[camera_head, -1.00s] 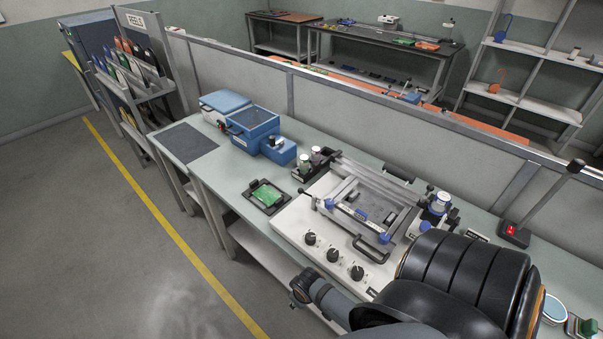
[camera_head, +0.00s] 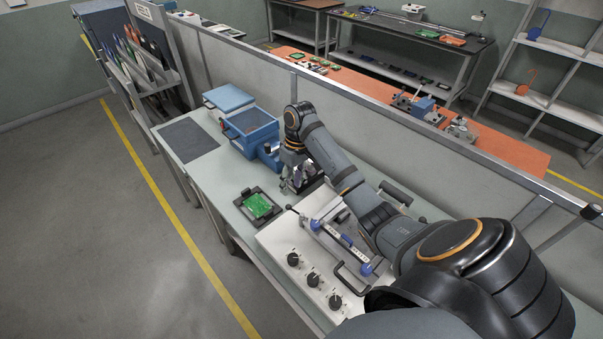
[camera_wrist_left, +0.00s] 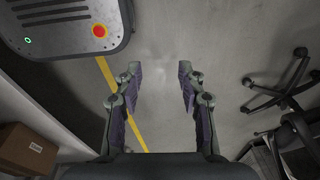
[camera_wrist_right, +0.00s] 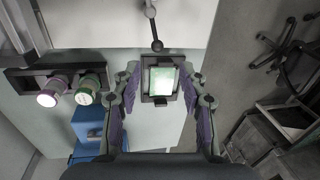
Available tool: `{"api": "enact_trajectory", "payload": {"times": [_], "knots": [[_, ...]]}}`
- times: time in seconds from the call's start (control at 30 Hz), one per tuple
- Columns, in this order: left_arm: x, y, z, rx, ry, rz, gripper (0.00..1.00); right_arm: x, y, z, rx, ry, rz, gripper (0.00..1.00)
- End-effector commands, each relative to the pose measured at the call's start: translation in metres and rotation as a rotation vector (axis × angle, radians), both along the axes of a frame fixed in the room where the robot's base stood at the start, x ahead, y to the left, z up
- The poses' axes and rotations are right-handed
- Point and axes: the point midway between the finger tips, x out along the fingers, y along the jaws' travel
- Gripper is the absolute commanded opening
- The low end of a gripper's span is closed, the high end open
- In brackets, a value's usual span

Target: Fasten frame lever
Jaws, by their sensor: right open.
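Which part is the frame lever I cannot tell. In the right wrist view the white unit (camera_wrist_right: 110,22) carries a thin dark lever-like part (camera_wrist_right: 156,32). My left gripper (camera_wrist_left: 160,72) is open and empty over the floor.
A green board (camera_head: 258,205) lies in a black tray left of the unit. Blue boxes (camera_head: 250,130) stand behind it. A black holder with two round jars (camera_wrist_right: 75,85) is close to my right gripper. A grey partition (camera_head: 260,75) runs along the bench's back.

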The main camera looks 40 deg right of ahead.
Motion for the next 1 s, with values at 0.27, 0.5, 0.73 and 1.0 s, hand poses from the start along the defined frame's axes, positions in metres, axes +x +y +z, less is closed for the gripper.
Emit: {"api": "enact_trajectory", "payload": {"times": [0.27, 0.5, 0.73, 1.0], "knots": [[0.001, 0.002, -0.005, 0.002, -0.002, -0.001, 0.40, 0.006, -0.005, 0.006, 0.023, 0.010, -0.004, 0.43], [0.001, 0.014, -0.044, 0.018, -0.002, -0.005, 0.40, 0.004, 0.003, -0.041, 0.024, 0.010, -0.004, 0.43], [0.002, 0.008, -0.032, 0.009, -0.003, -0.003, 0.40, 0.003, 0.012, -0.073, 0.023, 0.011, -0.005, 0.43], [0.002, 0.001, -0.031, 0.001, -0.003, 0.000, 0.40, 0.003, 0.015, -0.091, 0.020, 0.009, -0.004, 0.43]]}}
